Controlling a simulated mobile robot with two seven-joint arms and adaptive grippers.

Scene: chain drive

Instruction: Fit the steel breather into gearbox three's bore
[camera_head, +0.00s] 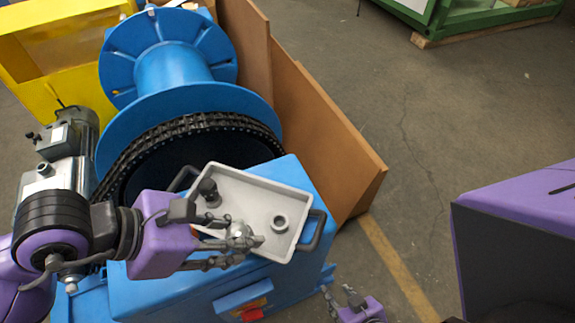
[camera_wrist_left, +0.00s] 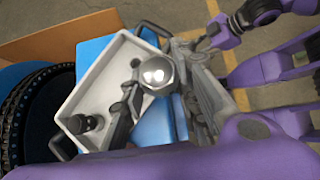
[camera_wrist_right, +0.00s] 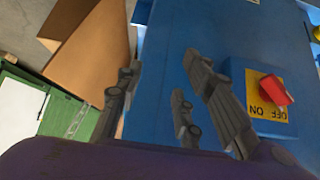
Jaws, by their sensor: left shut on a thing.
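The shiny steel breather (camera_head: 240,236) is held between the fingers of my left gripper (camera_head: 238,239), over the white tray (camera_head: 253,190). In the left wrist view its rounded, bright top (camera_wrist_left: 156,73) faces the camera between the two fingers. My right gripper (camera_head: 347,300) is low at the front, beside the blue cabinet; in the right wrist view its fingers (camera_wrist_right: 165,95) are apart with nothing between them. A grey gearbox (camera_head: 50,180) with a round collar on top stands at the left, partly behind my left arm. I cannot tell which number it has.
A blue drum (camera_head: 190,100) with a chain, a grey motor (camera_head: 75,125) and brown boards (camera_head: 320,130) stand behind. A red switch (camera_wrist_right: 275,90) is on the cabinet.

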